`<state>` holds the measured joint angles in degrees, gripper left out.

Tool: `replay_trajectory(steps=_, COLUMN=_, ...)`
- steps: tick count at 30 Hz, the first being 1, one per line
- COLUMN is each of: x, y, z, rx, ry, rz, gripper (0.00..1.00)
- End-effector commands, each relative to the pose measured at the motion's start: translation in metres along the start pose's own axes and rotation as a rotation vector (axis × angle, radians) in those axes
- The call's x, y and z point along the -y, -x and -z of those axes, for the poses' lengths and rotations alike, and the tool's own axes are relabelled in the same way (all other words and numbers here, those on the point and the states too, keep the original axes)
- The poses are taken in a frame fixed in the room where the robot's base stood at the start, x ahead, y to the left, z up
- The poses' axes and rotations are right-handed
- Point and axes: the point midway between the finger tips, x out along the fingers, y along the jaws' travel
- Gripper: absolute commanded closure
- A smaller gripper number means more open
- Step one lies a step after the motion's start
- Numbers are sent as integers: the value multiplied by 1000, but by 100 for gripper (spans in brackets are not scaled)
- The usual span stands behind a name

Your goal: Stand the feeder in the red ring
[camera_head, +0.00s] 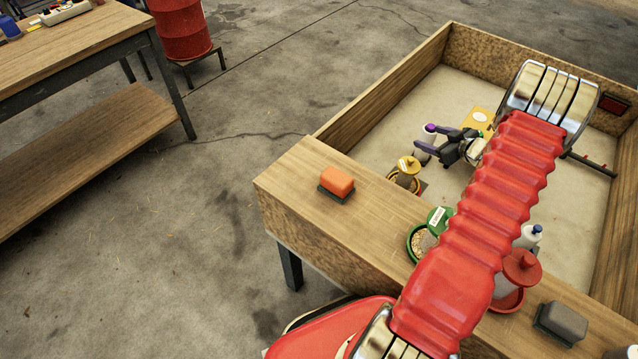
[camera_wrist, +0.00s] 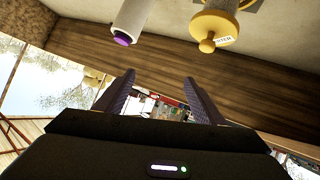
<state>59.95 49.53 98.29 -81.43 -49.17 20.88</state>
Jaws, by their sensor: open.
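Several lidded feeders stand about. A yellow-lidded one (camera_head: 405,174) is inside the wooden bin, and it also shows at the top of the wrist view (camera_wrist: 214,25). I cannot make out a separate red ring. My gripper (camera_head: 434,142) is open and empty over the bin, near a white, purple-tipped bottle (camera_head: 430,129); in the wrist view nothing is between its fingers (camera_wrist: 158,80).
The bin's wooden ledge (camera_head: 300,160) carries an orange block (camera_head: 337,180) and a dark grey block (camera_head: 561,322). Pale bin floor is clear at the back left.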

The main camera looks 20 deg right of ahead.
Motion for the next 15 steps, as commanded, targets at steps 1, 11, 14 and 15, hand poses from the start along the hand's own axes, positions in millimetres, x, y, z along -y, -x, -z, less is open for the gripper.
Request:
replay_trajectory(steps=1, x=-2, y=-1, z=21, rx=11, ry=17, rz=-24, gripper=37)
replay_trajectory(steps=11, x=-5, y=9, z=127, rx=95, ry=62, rz=-180, gripper=37)
replay_trajectory(steps=14, x=1, y=17, z=157, rx=116, ry=64, rz=-220, gripper=37)
replay_trajectory(steps=15, x=4, y=20, z=168, rx=125, ry=64, rz=-236, gripper=37)
